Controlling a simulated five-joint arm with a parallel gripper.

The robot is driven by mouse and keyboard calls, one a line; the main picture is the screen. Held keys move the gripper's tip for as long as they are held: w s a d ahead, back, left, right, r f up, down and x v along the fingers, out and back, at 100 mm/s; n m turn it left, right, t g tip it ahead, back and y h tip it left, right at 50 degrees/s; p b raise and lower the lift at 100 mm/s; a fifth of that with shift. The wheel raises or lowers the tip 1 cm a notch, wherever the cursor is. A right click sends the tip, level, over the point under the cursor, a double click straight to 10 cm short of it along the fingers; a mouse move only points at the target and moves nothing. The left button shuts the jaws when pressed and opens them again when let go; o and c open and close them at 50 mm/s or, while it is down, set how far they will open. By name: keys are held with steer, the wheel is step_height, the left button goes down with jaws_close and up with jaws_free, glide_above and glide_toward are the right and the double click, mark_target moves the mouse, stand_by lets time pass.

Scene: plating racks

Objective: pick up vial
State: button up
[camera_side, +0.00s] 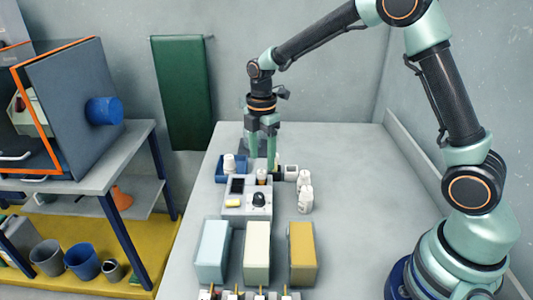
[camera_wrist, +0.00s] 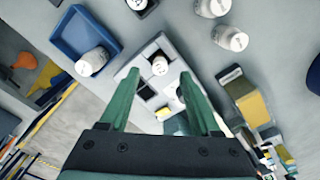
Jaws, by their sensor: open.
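My gripper (camera_side: 262,162) points down over the bench with its two green fingers apart and empty; they also show in the wrist view (camera_wrist: 158,80). Several small white-capped vials are in view. One vial (camera_wrist: 160,66) stands on a white device (camera_side: 246,205), seen between and just beyond the fingertips; whether the fingers are level with it I cannot tell. Another vial (camera_wrist: 92,61) is in a blue tray (camera_wrist: 70,22). Two vials (camera_side: 305,178) (camera_side: 305,198) stand on the bench right of the device. One more (camera_wrist: 137,4) sits in a dark holder, cut by the frame edge.
A light blue box (camera_side: 212,252), a cream box (camera_side: 257,252) and a mustard box (camera_side: 302,252) stand in a row in front of the device. Shelving with bins (camera_side: 82,260) is at the left. The bench right of the vials is clear.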

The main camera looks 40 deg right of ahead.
mark_target(261, 171)
steer(key=shift+a+f, duration=0.15)
steer(key=shift+f, duration=2.6)
jaws_close()
